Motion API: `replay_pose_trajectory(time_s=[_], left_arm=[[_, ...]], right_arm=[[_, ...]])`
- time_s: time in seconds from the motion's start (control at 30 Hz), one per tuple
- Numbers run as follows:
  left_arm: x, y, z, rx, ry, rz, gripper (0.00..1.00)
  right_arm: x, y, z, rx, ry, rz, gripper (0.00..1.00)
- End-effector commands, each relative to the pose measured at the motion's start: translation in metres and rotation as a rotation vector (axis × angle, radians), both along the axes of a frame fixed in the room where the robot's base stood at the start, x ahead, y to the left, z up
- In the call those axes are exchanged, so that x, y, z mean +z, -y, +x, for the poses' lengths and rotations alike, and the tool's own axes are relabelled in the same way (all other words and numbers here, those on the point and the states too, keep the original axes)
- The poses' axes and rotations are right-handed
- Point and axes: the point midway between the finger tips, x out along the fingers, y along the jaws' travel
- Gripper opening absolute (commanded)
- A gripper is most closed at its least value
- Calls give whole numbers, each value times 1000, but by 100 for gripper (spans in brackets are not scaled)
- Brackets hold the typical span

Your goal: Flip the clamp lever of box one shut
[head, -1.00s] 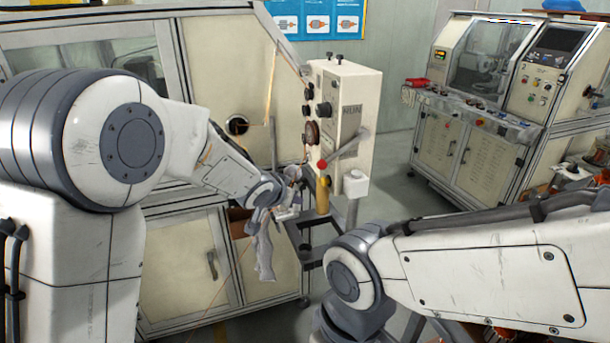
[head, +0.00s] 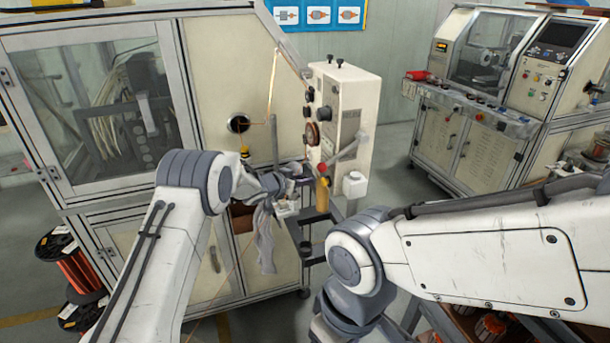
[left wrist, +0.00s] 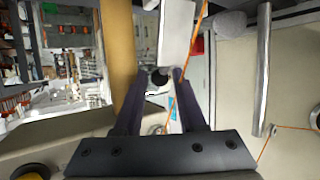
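A cream box (head: 350,100) with dials and knobs stands in the middle of the head view. A grey lever (head: 347,150) with a red knob (head: 323,170) slants down across its front, above a brass cylinder (head: 321,196). My left gripper (head: 303,171) is just left of the red knob; contact cannot be told. In the left wrist view its two dark fingers (left wrist: 160,80) are apart, with a dark round end and an orange wire showing between or behind them. The brass cylinder (left wrist: 121,45) stands left of the fingers there. My right gripper is out of view.
A large cream machine (head: 215,60) with a window stands behind on the left. Orange wire spools (head: 75,270) stand on the floor at left. Another machine (head: 470,130) is at the back right. My right arm fills the lower right. Grey cloth-like material hangs below my left wrist.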

Motion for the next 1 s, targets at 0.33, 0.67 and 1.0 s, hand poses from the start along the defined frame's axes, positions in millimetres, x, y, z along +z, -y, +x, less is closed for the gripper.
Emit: replay_pose_trajectory(time_s=[0.33, 0.67, 1.0], left_arm=[[-7, 11, 14, 0, 1, 1, 40], [-7, 11, 14, 1, 0, 0, 1], [-7, 11, 14, 0, 1, 1, 0]], right_arm=[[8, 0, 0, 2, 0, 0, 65], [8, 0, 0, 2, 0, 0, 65], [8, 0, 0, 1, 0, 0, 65]])
